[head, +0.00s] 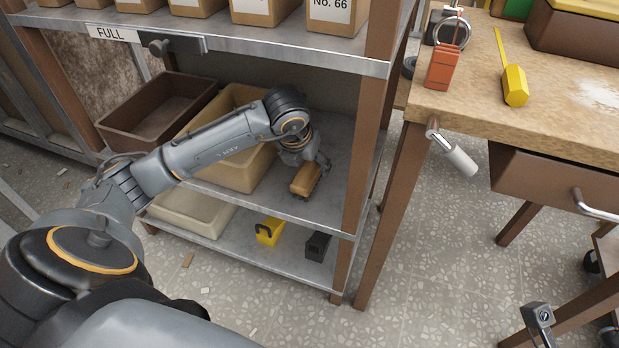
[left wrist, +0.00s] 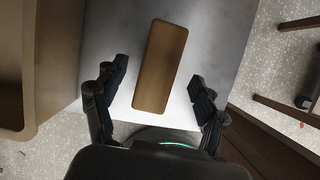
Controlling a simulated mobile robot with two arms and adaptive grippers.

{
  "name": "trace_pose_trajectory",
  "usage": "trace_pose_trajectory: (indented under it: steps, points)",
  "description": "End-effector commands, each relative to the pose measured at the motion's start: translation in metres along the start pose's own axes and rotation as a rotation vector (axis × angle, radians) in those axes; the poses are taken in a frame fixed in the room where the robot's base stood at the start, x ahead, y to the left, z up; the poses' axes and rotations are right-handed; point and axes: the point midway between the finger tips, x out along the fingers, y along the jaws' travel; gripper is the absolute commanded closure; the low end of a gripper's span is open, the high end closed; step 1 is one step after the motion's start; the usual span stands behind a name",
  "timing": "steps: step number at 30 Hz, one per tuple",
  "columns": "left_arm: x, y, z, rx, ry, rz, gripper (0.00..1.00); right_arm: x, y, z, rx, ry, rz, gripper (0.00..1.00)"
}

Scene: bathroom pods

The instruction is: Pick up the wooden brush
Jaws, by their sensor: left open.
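The wooden brush (head: 306,180) is a brown block with rounded edges on the middle metal shelf, near its front right. In the left wrist view the brush (left wrist: 160,65) lies lengthwise between the fingers, its near end closest to the palm. My left gripper (head: 311,172) is over the brush. Its fingers (left wrist: 159,77) are open, one on each side, with a visible gap to the brush on both sides. The brush's underside is hidden.
A tan bin (head: 243,171) and a brown bin (head: 119,122) stand left of the brush. A metal shelf edge (head: 290,57) with boxes is above. A rack post (head: 362,120) and wooden workbench (head: 450,120) are to the right. Yellow and black items sit below.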

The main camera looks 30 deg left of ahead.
Motion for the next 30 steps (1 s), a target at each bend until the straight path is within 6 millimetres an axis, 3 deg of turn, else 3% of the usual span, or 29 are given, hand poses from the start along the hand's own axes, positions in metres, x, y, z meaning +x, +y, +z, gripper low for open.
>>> trace_pose_trajectory:
  steps: [4, 8, 30]
  points:
    - [0.029, 0.0, -0.005, -0.002, 0.002, -0.001, 0.28, -0.017, 0.0, 0.004, 0.0, -0.001, 0.0, 0.6]
    - [0.042, 0.0, -0.003, 0.0, 0.002, -0.001, 0.28, -0.013, 0.0, 0.005, -0.002, 0.019, -0.008, 0.6]
    - [0.046, 0.0, -0.004, 0.0, 0.0, -0.001, 0.28, -0.012, 0.0, 0.007, -0.003, 0.021, -0.013, 0.6]
